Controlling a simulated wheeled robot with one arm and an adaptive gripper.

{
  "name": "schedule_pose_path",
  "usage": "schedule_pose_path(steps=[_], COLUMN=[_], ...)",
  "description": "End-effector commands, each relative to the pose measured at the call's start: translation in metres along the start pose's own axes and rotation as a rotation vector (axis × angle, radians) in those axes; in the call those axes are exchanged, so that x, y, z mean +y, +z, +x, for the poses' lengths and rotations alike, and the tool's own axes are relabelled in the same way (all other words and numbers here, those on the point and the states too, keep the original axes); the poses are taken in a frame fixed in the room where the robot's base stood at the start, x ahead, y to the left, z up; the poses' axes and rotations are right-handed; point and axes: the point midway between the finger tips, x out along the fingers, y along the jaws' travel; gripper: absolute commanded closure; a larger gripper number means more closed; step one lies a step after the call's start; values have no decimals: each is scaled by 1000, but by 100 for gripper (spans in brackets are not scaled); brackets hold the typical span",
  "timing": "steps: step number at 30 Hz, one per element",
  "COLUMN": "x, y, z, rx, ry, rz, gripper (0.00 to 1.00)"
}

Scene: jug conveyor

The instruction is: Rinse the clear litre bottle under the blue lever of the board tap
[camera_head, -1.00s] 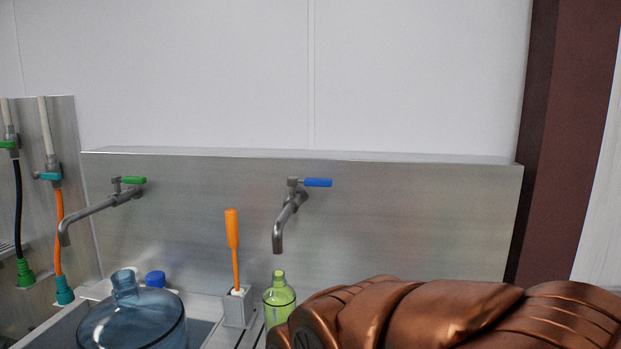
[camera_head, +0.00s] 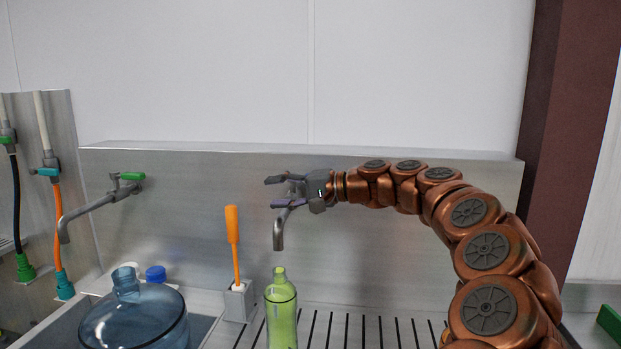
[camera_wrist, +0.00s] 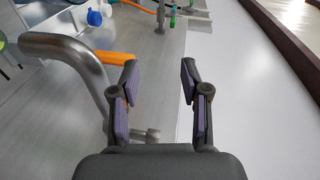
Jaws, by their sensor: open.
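A green, see-through bottle (camera_head: 281,315) stands upright on the slotted drain below the right-hand board tap, its open neck under the spout. The tap's grey spout (camera_head: 279,231) curves downward on the steel board; it also shows large at left in the wrist view (camera_wrist: 82,55). The blue lever is hidden behind my gripper in the head view and is not visible in the wrist view. My gripper (camera_head: 273,192) is open and empty, fingers pointing left, at the height of the tap. In the wrist view its fingers (camera_wrist: 158,80) are spread with nothing held between them.
A large blue jug (camera_head: 135,322) stands in the basin at left, under the green-lever tap (camera_head: 100,205). A grey holder (camera_head: 237,302) with an orange-handled tool (camera_head: 232,228) stands left of the bottle. Slotted drain right of the bottle is clear.

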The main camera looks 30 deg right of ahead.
Motion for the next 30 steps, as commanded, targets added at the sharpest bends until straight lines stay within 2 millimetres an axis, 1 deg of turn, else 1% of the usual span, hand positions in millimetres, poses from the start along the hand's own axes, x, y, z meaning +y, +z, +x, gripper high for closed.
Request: schedule_pose_path(steps=[1,3,4,6,7,9,11,14,16,24,27,30], x=[7,15,18,25,28,33,35,35,33,26,26,26], y=[-31,-66,-78,-99,-106,-118,-123,-127,-129,-140,-143,-146], z=[-19,-45,-55,-76,-82,-94,-100,-99,-92,-55,-43,-35], rx=[63,142,170,225,244,274,288,296,296,293,292,293], ry=[-34,-78,-94,-122,-130,-144,-151,-155,-155,-153,-153,-153], rz=[31,63,75,96,102,114,120,123,123,122,122,122], gripper=[54,54,54,54,54,54,54,54,54,54,54,54])
